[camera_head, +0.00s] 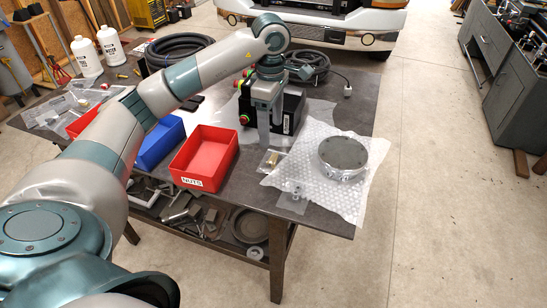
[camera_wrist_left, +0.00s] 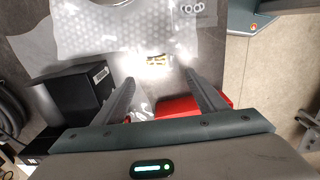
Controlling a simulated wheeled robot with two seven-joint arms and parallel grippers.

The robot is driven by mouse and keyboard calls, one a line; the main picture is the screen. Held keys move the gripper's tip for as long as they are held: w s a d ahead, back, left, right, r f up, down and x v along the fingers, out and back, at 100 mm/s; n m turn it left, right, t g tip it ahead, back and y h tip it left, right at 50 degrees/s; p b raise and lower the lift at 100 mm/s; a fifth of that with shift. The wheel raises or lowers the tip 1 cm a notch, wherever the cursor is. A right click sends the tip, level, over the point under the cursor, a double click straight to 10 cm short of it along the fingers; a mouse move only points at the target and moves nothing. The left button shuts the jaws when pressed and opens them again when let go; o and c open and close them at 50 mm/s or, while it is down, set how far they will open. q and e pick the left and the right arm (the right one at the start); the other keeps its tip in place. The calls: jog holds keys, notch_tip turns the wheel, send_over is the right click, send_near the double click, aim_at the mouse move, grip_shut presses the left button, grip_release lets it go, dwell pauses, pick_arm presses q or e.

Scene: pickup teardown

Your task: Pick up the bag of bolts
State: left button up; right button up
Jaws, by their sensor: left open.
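A small clear bag with brass-coloured pieces (camera_head: 269,161) lies on the dark table between the red bin and the bubble wrap. It also shows, brightly lit, in the left wrist view (camera_wrist_left: 157,61). A second clear bag with silvery pieces (camera_head: 294,196) lies near the table's front edge, and at the top of the left wrist view (camera_wrist_left: 192,10). I cannot read which bag holds bolts. My left gripper (camera_head: 270,142) points down above the brass-coloured pieces, open and empty. In the left wrist view its fingertips (camera_wrist_left: 160,78) are on either side, short of the bag. My right gripper is out of view.
A red bin labelled NUTS (camera_head: 194,183) stands left of the bag, a blue bin (camera_head: 147,165) beyond it. A black box (camera_head: 291,112) stands close behind the gripper. Bubble wrap (camera_head: 347,199) with a round metal part (camera_head: 343,153) lies to the right.

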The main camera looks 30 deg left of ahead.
pick_arm(q)
jog(key=p, duration=0.2)
send_over(273, 156)
jog(key=f, duration=0.2)
jog(key=s+f, duration=0.1)
jog(key=f, duration=0.1)
jog(key=shift+f, duration=0.4)
jog(key=shift+w+f, duration=0.1)
jog(key=shift+f, duration=0.35)
jog(key=shift+w+f+p, duration=0.2)
jog(key=shift+f+p, duration=0.55)
jog(key=shift+p, duration=0.1)
notch_tip(273, 156, down, 2)
jog(key=shift+w+f+p, duration=0.1)
jog(key=shift+w+p, duration=0.05)
jog(key=shift+p, duration=0.45)
jog(key=shift+f, duration=0.75)
jog(key=shift+c, duration=0.3)
